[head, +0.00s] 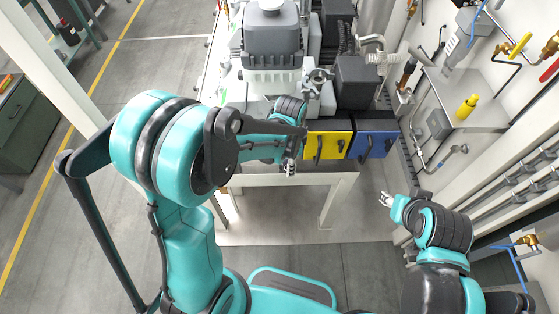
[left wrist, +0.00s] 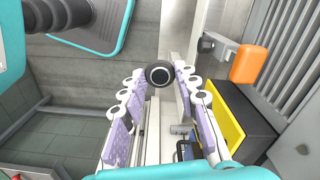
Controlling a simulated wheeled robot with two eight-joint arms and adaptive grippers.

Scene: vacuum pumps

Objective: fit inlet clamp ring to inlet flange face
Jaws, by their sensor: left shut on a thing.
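My left gripper (head: 291,166) hangs in front of the yellow box, above the gap before the bench. In the left wrist view its fingertips (left wrist: 159,77) are closed on a dark round piece (left wrist: 159,74) with a light ring on its face. I cannot tell for sure that this is the clamp ring. A silver metal fitting (head: 318,79) sits beside the grey pump (head: 272,35), beyond and apart from my left gripper; the inlet flange face cannot be made out clearly. My right gripper (head: 387,199) is off to the right, over the floor; its finger opening is too small to judge.
A yellow box (head: 327,146) and a blue box (head: 372,146) stand at the bench's front edge. A dark box (head: 355,80) is behind them. The floor between my arms is clear.

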